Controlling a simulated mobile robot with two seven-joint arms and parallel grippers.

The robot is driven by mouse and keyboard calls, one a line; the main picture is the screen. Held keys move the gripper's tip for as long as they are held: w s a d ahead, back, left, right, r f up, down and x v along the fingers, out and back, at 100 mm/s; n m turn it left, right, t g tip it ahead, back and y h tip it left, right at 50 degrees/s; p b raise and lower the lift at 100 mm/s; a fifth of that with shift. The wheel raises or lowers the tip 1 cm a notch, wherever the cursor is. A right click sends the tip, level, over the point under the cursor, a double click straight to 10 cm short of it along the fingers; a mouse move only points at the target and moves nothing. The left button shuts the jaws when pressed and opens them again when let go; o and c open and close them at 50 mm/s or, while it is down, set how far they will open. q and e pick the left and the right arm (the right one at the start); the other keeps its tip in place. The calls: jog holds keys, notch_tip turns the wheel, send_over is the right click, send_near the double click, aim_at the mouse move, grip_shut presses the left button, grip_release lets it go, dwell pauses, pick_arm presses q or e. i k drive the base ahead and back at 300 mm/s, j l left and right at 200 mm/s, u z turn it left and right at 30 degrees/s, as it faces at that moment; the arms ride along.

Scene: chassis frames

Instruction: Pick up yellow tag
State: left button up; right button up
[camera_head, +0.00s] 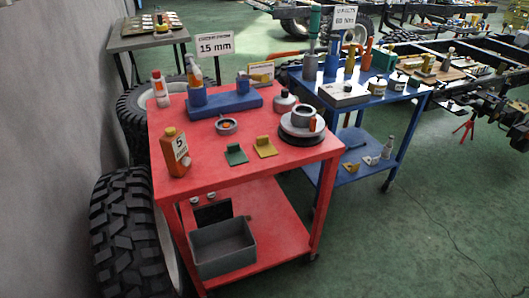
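A small yellow tag (265,149) lies on the red cart's top (215,163), near its front edge. It has a flat plate with a small raised part at its upper end. A similar green tag (236,155) lies just to its left, apart from it. A stack of round discs (302,126) stands to its right. Neither of my grippers shows in the head view.
An orange bottle (174,152) with a "5" label stands at the cart's front left. A blue block (225,104) and a grey ring (226,126) are behind the tags. A grey bin (222,248) sits on the lower shelf. A blue cart (385,98) stands to the right; tyres (128,232) flank the left.

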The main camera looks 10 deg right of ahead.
aim_at(263, 147)
jog(key=k+u, duration=0.2)
jog(key=u, duration=0.9)
jog(key=l+u, duration=0.5)
jog(key=l, duration=0.15)
jog(key=k+l, duration=0.1)
jog(key=l, duration=0.85)
jog(key=k, duration=0.05)
